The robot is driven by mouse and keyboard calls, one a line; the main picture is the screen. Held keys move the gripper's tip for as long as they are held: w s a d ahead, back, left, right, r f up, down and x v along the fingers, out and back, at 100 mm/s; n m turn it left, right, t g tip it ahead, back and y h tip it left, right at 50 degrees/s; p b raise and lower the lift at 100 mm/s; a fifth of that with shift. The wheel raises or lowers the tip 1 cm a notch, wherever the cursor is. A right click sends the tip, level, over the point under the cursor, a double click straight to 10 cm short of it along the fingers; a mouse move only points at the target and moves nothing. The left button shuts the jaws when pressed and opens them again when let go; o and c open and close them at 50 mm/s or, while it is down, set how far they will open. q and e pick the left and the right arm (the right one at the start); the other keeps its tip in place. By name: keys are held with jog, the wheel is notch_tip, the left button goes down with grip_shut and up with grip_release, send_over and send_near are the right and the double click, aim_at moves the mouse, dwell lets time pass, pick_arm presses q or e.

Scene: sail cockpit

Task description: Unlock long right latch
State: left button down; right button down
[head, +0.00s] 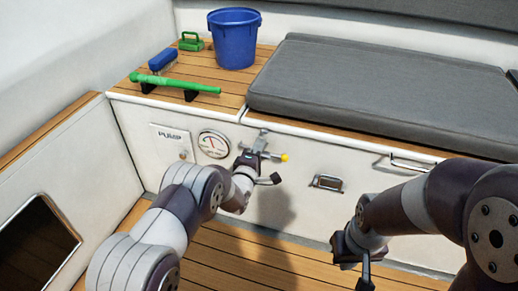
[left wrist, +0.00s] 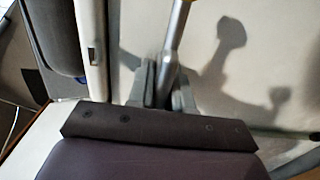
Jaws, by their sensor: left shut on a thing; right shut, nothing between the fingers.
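A metal lever with a yellow tip (head: 284,157) sits on the white locker front, just below the bench edge and right of the round gauge. My left gripper (head: 262,152) is at this lever and hides part of it. In the left wrist view, the left fingers (left wrist: 164,85) are shut on a grey metal rod (left wrist: 178,35), which extends out beyond them. A long metal bar handle (head: 405,163) is farther right on the locker front, apart from both grippers. My right gripper (head: 362,272) is shut and empty, low at the right.
A recessed latch (head: 328,183) lies between my arms on the locker front. The gauge (head: 213,144) and PUMP panel (head: 172,140) are left. Above are a blue bucket (head: 235,40), green bar (head: 175,83), brush (head: 162,61) and grey cushion (head: 370,85). Wooden floor (head: 285,265) is clear between my arms.

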pick_arm(q)
jog(key=shift+f, duration=0.1)
jog(key=c, duration=1.2)
grip_release()
jog(key=shift+o, duration=0.2)
jog(key=p+v, duration=0.6)
jog(key=v, duration=0.6)
jog(key=shift+s, duration=0.35)
jog(key=shift+a, duration=0.1)
